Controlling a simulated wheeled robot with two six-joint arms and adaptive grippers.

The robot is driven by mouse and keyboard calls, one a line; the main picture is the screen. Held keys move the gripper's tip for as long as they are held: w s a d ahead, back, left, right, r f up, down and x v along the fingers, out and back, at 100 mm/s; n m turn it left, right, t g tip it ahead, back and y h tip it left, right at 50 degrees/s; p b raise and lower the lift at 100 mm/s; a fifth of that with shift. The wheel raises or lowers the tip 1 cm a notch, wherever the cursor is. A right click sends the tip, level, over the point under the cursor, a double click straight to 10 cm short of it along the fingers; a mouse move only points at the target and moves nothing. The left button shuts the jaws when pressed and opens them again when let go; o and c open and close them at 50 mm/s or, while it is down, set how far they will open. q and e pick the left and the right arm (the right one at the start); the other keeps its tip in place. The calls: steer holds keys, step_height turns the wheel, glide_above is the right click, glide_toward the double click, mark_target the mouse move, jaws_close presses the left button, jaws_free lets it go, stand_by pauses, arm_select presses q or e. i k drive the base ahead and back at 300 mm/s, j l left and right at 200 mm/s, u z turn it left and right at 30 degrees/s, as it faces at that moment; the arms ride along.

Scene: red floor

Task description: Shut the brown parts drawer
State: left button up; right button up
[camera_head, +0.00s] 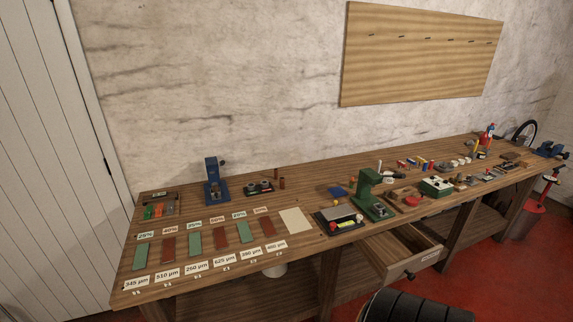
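The brown parts drawer (402,264) is pulled out from under the front edge of the wooden workbench, right of the picture's middle. Its open top shows, and the inside looks mostly bare. Its front panel carries a pale label (430,257) and a small dark knob (410,275). The drawer sticks out toward the lower right, below the green press (371,195). Neither of my grippers shows in the head view.
The workbench (315,205) runs along the wall, holding coloured plates, a blue press (213,180) and many small parts. A black ribbed rounded object (415,306) stands low in front of the drawer. Red floor (480,275) is clear right of it.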

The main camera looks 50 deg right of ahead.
mark_target(395, 254)
steer(key=z, duration=2.8)
